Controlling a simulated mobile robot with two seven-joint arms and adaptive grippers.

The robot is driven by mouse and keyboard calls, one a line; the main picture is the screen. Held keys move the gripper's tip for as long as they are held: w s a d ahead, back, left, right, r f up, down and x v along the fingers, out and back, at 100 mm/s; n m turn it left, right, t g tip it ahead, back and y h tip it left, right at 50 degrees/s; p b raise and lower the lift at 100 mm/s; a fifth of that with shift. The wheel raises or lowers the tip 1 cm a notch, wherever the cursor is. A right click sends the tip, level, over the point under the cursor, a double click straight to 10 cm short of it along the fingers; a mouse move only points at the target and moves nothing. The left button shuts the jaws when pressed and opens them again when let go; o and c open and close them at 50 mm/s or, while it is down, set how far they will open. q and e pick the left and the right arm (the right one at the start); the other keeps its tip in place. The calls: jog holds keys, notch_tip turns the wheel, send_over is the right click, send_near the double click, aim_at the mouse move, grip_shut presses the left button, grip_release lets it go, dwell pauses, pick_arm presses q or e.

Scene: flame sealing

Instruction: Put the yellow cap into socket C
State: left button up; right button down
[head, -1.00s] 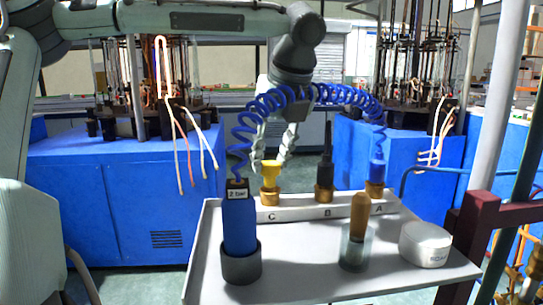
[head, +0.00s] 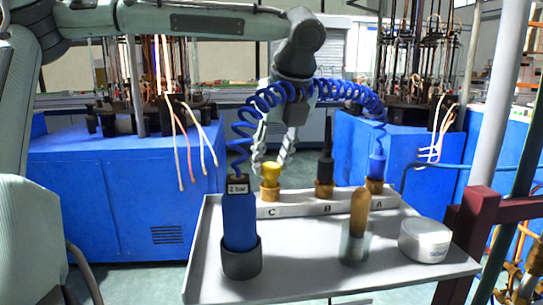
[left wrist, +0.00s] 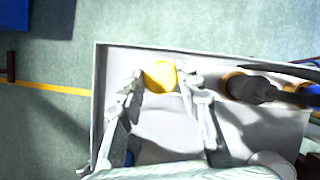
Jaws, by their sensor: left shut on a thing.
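The yellow cap (head: 271,170) stands upright at the brass socket C (head: 269,192), at the left end of the pale socket rail. Its lower end meets the socket, but I cannot tell how deep it sits. My left gripper (head: 270,166) reaches down from above, with one finger on each side of the cap, and is shut on it. In the left wrist view the cap (left wrist: 160,76) shows as a yellow disc between the fingertips. My right gripper is not in view.
A dark tool (head: 325,166) stands in socket B and a blue hose end (head: 377,165) in socket A. The coiled blue hose (head: 335,90) arches past my left gripper to a blue bottle (head: 239,222). A wooden-handled tool (head: 360,212) in a glass and a white jar (head: 425,241) stand in front.

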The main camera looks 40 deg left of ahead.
pick_arm(q)
jog(key=shift+f, duration=0.15)
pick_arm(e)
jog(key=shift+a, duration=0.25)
pick_arm(q)
jog(key=shift+f, duration=0.2)
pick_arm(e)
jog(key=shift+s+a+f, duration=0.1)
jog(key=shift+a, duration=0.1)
pick_arm(q)
jog(key=shift+f, duration=0.45)
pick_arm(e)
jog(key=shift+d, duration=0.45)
pick_arm(q)
jog(key=o, duration=0.9)
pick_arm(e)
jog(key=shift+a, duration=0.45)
pick_arm(q)
jog(key=shift+r, duration=0.15)
